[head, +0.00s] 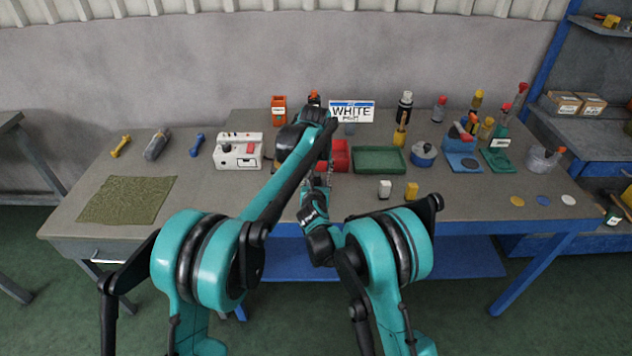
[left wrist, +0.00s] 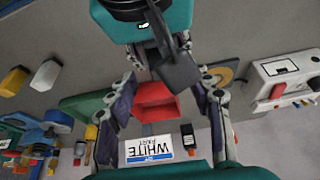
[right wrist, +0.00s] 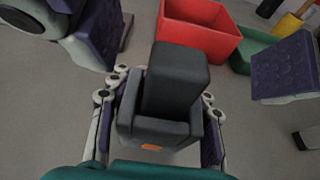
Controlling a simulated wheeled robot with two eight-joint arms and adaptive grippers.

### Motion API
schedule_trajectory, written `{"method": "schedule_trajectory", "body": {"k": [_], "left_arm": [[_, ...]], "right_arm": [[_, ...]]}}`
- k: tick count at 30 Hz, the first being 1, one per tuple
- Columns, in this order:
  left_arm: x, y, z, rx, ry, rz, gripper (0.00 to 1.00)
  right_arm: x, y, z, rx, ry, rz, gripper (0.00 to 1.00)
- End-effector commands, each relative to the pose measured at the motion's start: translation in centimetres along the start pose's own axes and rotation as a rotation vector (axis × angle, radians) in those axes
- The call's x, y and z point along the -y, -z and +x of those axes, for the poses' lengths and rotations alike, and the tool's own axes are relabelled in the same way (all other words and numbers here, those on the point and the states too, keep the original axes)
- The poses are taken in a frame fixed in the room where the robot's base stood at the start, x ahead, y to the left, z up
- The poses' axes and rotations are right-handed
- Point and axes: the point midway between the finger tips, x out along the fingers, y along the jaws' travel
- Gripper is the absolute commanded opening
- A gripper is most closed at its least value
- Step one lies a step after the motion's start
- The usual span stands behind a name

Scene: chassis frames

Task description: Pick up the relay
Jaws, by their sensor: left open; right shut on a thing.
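The relay looks to be the dark grey stepped block (right wrist: 172,82) with a small orange mark, seen close up in the right wrist view. My right gripper (right wrist: 158,110) is shut on it and holds it above the table. The dark block also shows in the left wrist view (left wrist: 182,72), below my right gripper (left wrist: 153,58). My left gripper (left wrist: 168,88) is open, its two purple-padded fingers apart on either side of the block; I cannot tell whether they touch it. In the head view, my left gripper (head: 322,168) hides the block.
A red bin (head: 341,155) stands just behind the grippers, beside a green tray (head: 378,160). A white sign (head: 351,112) stands behind. A white boxy device (head: 238,152) is to the left. A white block (head: 384,189) and a yellow block (head: 411,191) lie near the front edge.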

Motion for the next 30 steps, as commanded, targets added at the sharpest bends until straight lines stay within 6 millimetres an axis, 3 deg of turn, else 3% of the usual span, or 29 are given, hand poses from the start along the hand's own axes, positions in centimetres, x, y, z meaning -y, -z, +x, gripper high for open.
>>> {"method": "schedule_trajectory", "body": {"k": [6, 15, 16, 21, 22, 30], "left_arm": [[0.2, 0.5, 3.3, 0.0, 0.0, 0.0, 0.51], [0.2, 0.5, 3.9, 0.0, 0.0, 0.0, 0.51], [0.2, 0.5, 3.9, 0.0, 0.0, 0.0, 0.48], [0.2, 0.5, 3.9, 0.0, 0.0, 0.0, 0.03], [0.2, 0.5, 3.9, 0.0, 0.0, 0.0, 0.0], [0.2, 0.5, 3.9, 0.0, 0.0, 0.0, 0.0]], "right_arm": [[0.0, 0.0, 0.0, 0.0, 0.0, 0.0, 0.1], [0.0, 0.0, 0.0, 0.0, 0.0, 0.0, 0.09], [0.0, 0.0, 0.0, 0.0, 0.0, 0.0, 0.09], [0.0, 0.0, 0.0, 0.0, 0.0, 0.0, 0.09], [0.0, 0.0, 0.0, 0.0, 0.0, 0.0, 0.09], [0.0, 0.0, 0.0, 0.0, 0.0, 0.0, 0.09]]}}
